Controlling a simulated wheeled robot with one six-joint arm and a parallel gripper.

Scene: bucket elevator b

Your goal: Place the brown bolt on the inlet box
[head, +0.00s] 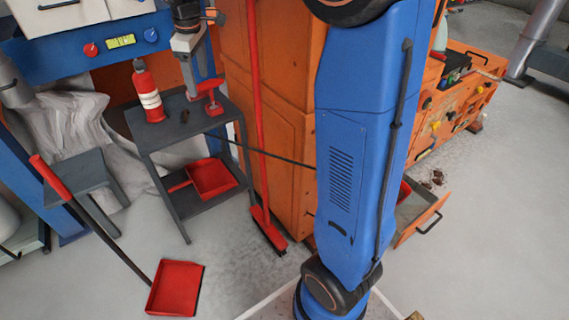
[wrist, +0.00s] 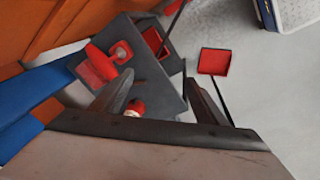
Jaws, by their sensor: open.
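A small brown piece, which looks like the brown bolt (head: 184,116), lies on the dark grey side table (head: 157,134) between a red and white bottle and a red vise. My gripper (head: 191,88) hangs above the back of this table, beside the vise. In the wrist view my gripper (wrist: 158,78) is open, its two dark fingers apart with nothing held between them.
The red and white bottle (head: 148,95) and red vise (head: 209,103) stand close to my gripper. A red broom (head: 256,120) leans by the orange cabinet (head: 285,150). A red dustpan (head: 175,288) and grey stool (head: 75,175) stand at left. An open orange drawer (head: 420,215) juts out at right.

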